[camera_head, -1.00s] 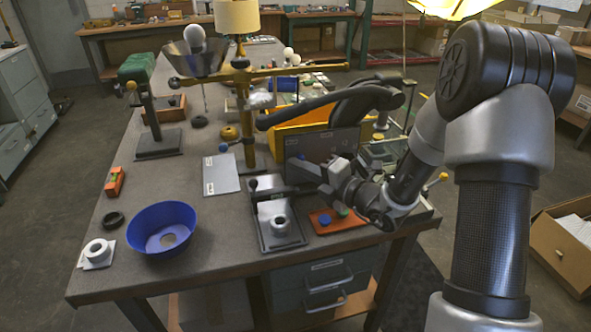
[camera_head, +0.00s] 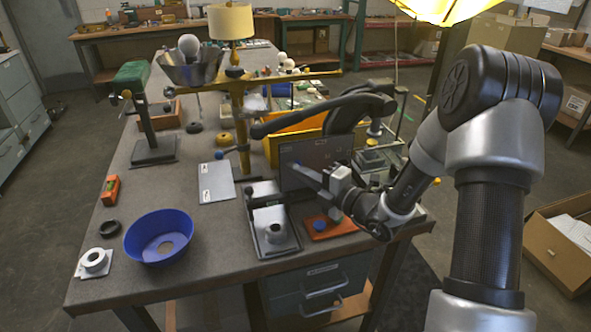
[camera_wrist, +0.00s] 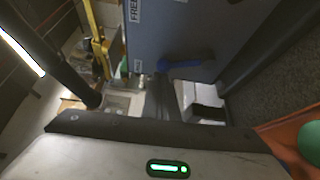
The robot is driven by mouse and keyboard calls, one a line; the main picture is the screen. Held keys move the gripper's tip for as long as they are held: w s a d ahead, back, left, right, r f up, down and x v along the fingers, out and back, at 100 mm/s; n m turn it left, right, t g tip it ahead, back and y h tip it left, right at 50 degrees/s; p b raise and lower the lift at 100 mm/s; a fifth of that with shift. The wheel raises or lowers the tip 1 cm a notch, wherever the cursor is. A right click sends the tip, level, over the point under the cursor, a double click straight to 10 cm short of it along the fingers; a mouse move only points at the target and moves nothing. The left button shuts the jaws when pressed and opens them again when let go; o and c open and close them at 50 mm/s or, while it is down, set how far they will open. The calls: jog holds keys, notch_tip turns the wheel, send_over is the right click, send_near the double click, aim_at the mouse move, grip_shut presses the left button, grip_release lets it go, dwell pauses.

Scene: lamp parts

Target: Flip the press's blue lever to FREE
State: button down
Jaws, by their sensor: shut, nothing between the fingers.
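The press's blue lever (camera_wrist: 185,65) lies across a grey panel (camera_wrist: 165,30) in the wrist view, its rounded end to the left. The white FREE label (camera_wrist: 133,10) is at the panel's upper left edge, apart from the lever. My gripper (camera_wrist: 159,78) is shut and empty, its dark fingers just below the lever's rounded end; I cannot tell whether they touch it. In the head view my gripper (camera_head: 300,168) is in front of an upright grey panel (camera_head: 325,152), and the lever is not clear there.
An orange plate (camera_head: 343,224) with blue and green knobs lies below my gripper. A dark tray with a metal block (camera_head: 270,228) is left of it. A blue bowl (camera_head: 160,250) stands at the front left. A yellow stand (camera_head: 240,125) rises behind.

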jog(key=m+p, duration=0.1)
jog(key=d+m+t+p, duration=0.1)
jog(key=d+r+m+y+p, duration=0.1)
jog(key=shift+w+d, duration=0.1)
jog(key=shift+w, duration=0.2)
jog(key=m, duration=0.1)
jog(key=d+m+t+p, duration=0.2)
jog(key=shift+w+m, duration=0.25)
jog(key=shift+m, duration=0.15)
jog(key=shift+w+d+p, duration=0.15)
jog(key=shift+d+p, duration=0.15)
jog(key=shift+p, duration=0.25)
jog(key=shift+w+d+f+p, duration=0.1)
jog(key=shift+d+f+p, duration=0.15)
jog(key=shift+d+p, duration=0.15)
jog(key=shift+d+f, duration=0.1)
